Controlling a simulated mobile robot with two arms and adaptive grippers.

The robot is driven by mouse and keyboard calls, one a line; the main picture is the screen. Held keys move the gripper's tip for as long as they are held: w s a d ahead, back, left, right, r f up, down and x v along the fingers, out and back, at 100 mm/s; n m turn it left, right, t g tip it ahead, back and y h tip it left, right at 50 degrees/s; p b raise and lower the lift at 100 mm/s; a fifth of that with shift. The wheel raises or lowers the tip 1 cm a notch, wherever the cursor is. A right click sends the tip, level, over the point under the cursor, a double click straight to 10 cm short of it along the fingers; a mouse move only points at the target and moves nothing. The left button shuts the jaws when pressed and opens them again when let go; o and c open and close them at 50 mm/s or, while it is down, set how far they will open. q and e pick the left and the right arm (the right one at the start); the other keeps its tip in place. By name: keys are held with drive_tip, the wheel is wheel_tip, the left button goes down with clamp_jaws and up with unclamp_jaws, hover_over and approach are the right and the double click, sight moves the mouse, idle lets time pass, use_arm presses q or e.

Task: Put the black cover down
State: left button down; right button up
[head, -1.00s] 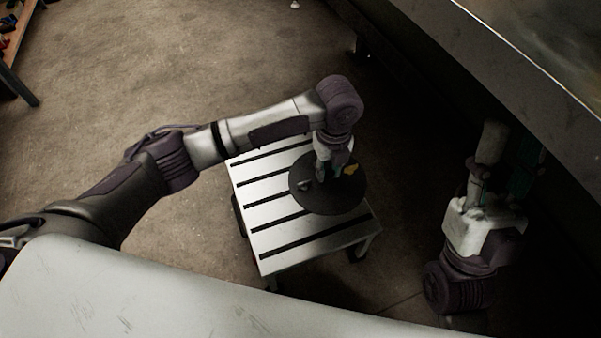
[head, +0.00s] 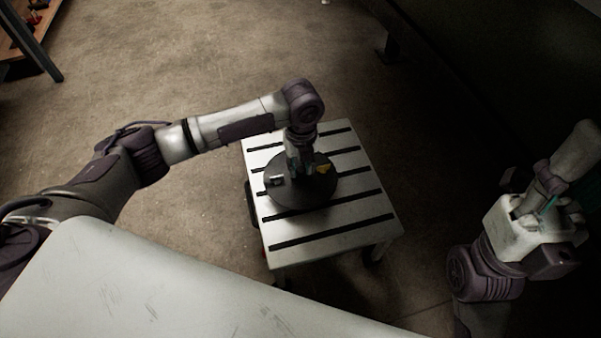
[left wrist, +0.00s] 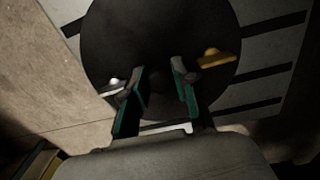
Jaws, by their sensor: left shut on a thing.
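The black cover (head: 302,198) is a round dark disc over the left part of the light slotted table (head: 345,228). I cannot tell whether it rests on the table or hangs just above it. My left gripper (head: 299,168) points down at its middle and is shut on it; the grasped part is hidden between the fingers. In the left wrist view the cover (left wrist: 155,45) lies beyond the teal-edged fingers (left wrist: 160,92). A yellow piece and a small pale piece show at its sides. My right gripper (head: 550,195) is at the right, away from the table; its fingers are unclear.
The table has dark slots and bare surface to the right of the cover. Open concrete floor (head: 200,70) lies behind and left of it. A pale panel (head: 140,280) fills the lower left foreground. A shelf (head: 30,35) stands at the far left.

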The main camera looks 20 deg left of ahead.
use_arm(q)
drive_tip(key=shift+w+f, duration=0.1)
drive_tip(key=shift+f, duration=0.7)
drive_tip(key=c, duration=0.9)
unclamp_jaws()
